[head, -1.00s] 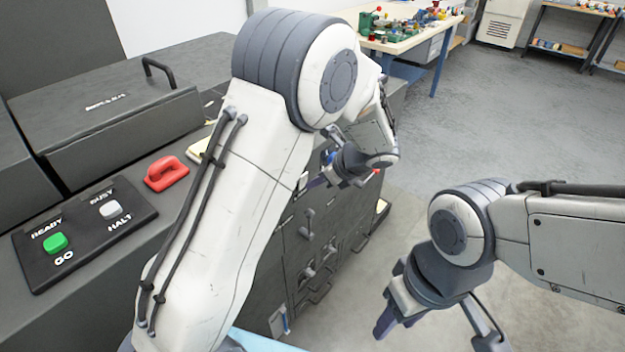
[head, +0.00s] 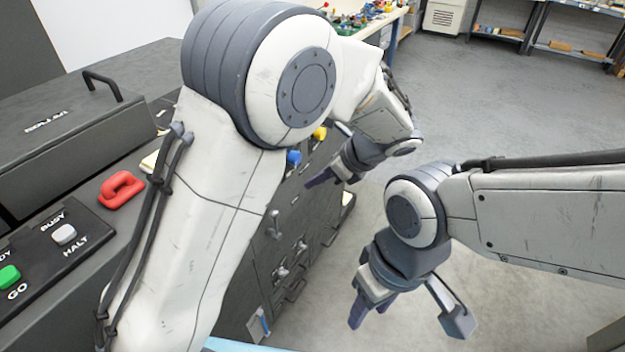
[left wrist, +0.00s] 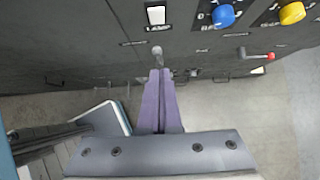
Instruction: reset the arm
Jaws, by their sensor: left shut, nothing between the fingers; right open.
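My left gripper (head: 312,182) is shut and empty, in front of the dark machine cabinet (head: 238,300). In the left wrist view its purple fingers (left wrist: 159,74) lie together and point at the cabinet front. A small pale lever (left wrist: 157,50) shows just beyond the tips; I cannot tell the gap. My right gripper (head: 408,316) is open and empty, low over the floor, with its fingers wide apart. My left arm (head: 215,190) hides part of the cabinet.
A blue knob (head: 294,158) and a yellow knob (head: 320,133) are on the cabinet front. A red handle (head: 121,190) and a panel with a green button (head: 9,278) lie on top at left. A workbench (head: 388,25) stands behind.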

